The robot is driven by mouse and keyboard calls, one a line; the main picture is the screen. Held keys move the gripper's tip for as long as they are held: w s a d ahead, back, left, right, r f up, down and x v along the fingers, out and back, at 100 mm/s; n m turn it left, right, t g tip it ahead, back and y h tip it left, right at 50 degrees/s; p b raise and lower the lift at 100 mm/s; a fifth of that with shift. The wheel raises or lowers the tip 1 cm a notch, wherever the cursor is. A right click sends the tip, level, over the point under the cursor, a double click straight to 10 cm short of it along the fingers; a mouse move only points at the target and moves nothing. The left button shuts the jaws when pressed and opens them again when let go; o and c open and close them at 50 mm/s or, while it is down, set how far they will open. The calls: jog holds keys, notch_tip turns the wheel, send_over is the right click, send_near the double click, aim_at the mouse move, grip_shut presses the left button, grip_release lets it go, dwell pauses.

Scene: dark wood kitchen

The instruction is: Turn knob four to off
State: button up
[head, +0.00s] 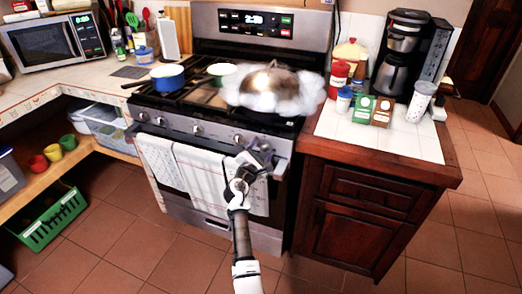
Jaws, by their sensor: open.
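The stove (275,120) has a row of several round knobs along its silver front panel. A knob (197,130) shows near the panel's middle, and another knob (238,139) shows farther right, just above and left of my gripper (258,158). My gripper is in front of the right part of the panel, close to the rightmost knob (265,147). It is open, and I cannot tell whether it touches a knob. No numbers on the knobs are readable. My gripper and wrist partly hide the panel's right end.
A domed pan (270,80) wrapped in white steam stands on the right burners. A blue pot (168,77) and a green pot (221,72) stand farther left. Towels (198,180) hang on the oven handle. A tiled counter (350,128) adjoins right. The front floor is clear.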

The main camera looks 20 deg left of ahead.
jog(key=c, duration=1)
jog(key=shift+f+b, duration=0.1)
jog(key=shift+b, duration=0.3)
jog(key=m+b, duration=0.3)
jog(key=shift+f, duration=0.2)
jog(key=m+b, duration=1.1)
jog(key=b, duration=0.1)
jog(key=shift+f, duration=0.15)
jog(key=m+b, duration=0.3)
jog(key=shift+m, duration=0.4)
jog(key=shift+r, duration=0.2)
